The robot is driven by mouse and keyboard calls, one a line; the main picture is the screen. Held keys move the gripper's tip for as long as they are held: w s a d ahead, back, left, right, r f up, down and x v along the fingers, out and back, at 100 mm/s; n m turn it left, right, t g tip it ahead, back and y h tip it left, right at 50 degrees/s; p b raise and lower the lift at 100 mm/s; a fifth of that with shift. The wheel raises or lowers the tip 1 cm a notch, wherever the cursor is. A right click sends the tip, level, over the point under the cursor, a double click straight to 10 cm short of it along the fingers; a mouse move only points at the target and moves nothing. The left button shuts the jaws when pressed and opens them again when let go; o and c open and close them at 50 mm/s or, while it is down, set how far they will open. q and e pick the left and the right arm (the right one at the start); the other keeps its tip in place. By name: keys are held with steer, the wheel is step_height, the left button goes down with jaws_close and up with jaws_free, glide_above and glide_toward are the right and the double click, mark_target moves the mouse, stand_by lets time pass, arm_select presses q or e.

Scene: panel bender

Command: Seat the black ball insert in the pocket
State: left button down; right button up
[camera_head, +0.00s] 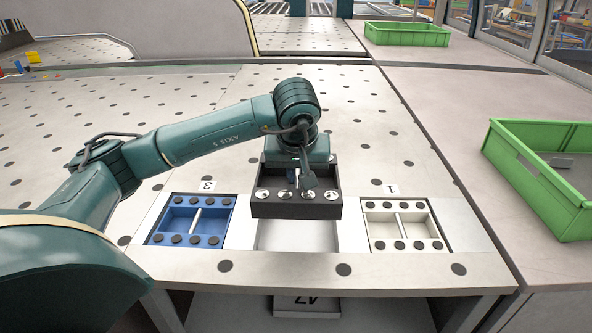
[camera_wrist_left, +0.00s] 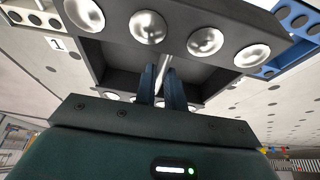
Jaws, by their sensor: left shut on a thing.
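The black ball insert (camera_head: 297,208) is a dark open-topped block with a row of shiny balls along its near edge. My left gripper (camera_head: 301,183) is shut on its middle bar and holds it above the pocket (camera_head: 297,237), the pale rectangular recess between the blue insert and the white insert. The insert covers the far part of the pocket. In the left wrist view, the gripper fingers (camera_wrist_left: 162,88) reach into the black insert (camera_wrist_left: 110,58), with its balls large in front. My right gripper is in neither view.
The blue insert (camera_head: 171,237) marked 3 sits left of the pocket, and the white insert (camera_head: 376,232) marked 1 sits right. A green crate (camera_head: 546,196) stands at the right, another green crate (camera_head: 407,35) at the back. The perforated table behind is clear.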

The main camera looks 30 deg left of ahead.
mark_target(297, 181)
arm_select(q)
steer(key=shift+f+b, duration=0.4)
steer(key=shift+f, duration=0.5)
steer(key=shift+f+b, duration=0.65)
steer(key=shift+f, duration=0.3)
steer(key=shift+f+b, duration=0.4)
steer(key=shift+f, duration=0.3)
step_height(297, 181, down, 4)
steer(key=b, duration=0.3)
step_height(297, 181, down, 3)
steer(key=b, duration=0.3)
steer(key=shift+f, duration=0.35)
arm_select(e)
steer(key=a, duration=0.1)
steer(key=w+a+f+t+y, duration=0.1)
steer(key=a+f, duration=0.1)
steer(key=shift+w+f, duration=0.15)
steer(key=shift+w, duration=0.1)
